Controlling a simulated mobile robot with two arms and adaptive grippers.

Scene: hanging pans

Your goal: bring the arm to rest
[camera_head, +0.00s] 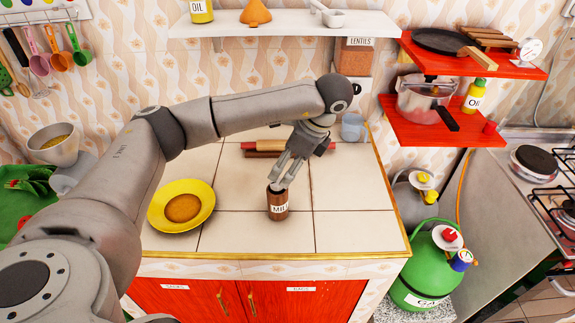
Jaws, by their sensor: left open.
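My left arm (235,112) reaches in from the left and stretches across the tiled counter. Its gripper (281,184) points down at a small brown can (277,203) with a white label, which stands upright on the counter. The gripper is open. Its fingertips are at the can's top rim; I cannot tell whether they touch it. My right gripper is not in view.
A yellow plate (205,208) lies left of the can. A red-handled rolling pin (300,147) and a clear cup (353,128) are behind the gripper. A white shelf (240,30) hangs above. Red shelves (440,134) with pans and a green gas cylinder (425,270) stand right.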

